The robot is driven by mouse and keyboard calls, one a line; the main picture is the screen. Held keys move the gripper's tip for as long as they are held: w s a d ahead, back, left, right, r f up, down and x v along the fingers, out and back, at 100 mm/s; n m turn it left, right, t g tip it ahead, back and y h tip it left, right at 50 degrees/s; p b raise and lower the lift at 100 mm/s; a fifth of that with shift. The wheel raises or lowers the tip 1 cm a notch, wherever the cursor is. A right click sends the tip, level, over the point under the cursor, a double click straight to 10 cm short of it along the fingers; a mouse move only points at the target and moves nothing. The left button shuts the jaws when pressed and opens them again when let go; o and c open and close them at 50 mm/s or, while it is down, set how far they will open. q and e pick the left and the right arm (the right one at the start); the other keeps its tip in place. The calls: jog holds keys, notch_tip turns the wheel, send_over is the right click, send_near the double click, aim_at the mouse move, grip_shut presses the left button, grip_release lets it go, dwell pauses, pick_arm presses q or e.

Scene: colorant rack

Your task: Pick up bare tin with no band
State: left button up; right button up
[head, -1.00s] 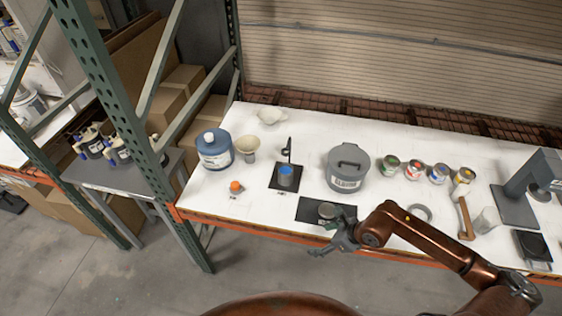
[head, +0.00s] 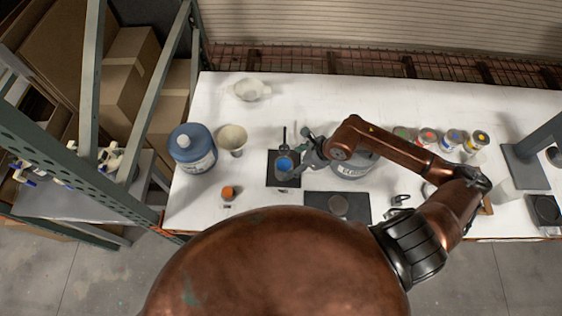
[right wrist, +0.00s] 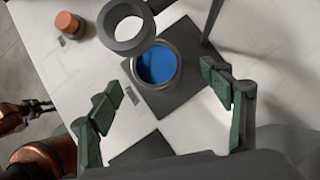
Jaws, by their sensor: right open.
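A plain grey tin with blue inside (head: 285,163) stands upright on a small black pad on the shelf; I see no band on it. In the right wrist view the same tin (right wrist: 157,65) shows its blue top. My right gripper (head: 300,158) is close beside and above it, with its green-padded fingers (right wrist: 168,108) spread wide and empty. A dark grey ring (right wrist: 128,25) overlaps the tin's edge in that view; I cannot tell if they touch.
A blue jug (head: 190,148), cream funnel (head: 232,138) and orange-capped item (head: 229,193) stand left. A thin dark rod (head: 285,135) rises behind the blue-topped tin. Several banded tins (head: 453,138) stand right.

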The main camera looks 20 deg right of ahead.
aim_at(284, 164)
jog(key=shift+x, duration=0.8)
jog(key=p+x, duration=0.1)
jog(key=x, duration=0.1)
jog(key=p+x, duration=0.1)
jog(key=x, duration=0.1)
jog(key=shift+a+f, duration=0.1)
jog(key=shift+a, duration=0.3)
jog(key=shift+f, duration=0.2)
pick_arm(q)
jog(key=shift+w+r, duration=0.3)
jog(key=shift+r, duration=0.35)
jog(key=shift+w+r, duration=0.3)
jog(key=shift+r, duration=0.3)
jog(key=shift+s, duration=0.1)
pick_arm(e)
jog(key=shift+c, duration=0.4)
jog(key=c, duration=1.3)
pick_arm(q)
jog(key=shift+s+a, duration=0.1)
jog(key=shift+s, duration=0.15)
pick_arm(e)
jog(key=shift+c, duration=0.4)
pick_arm(q)
jog(key=shift+f, duration=0.15)
pick_arm(e)
jog(key=shift+w+r, duration=0.1)
jog(key=shift+r, duration=0.2)
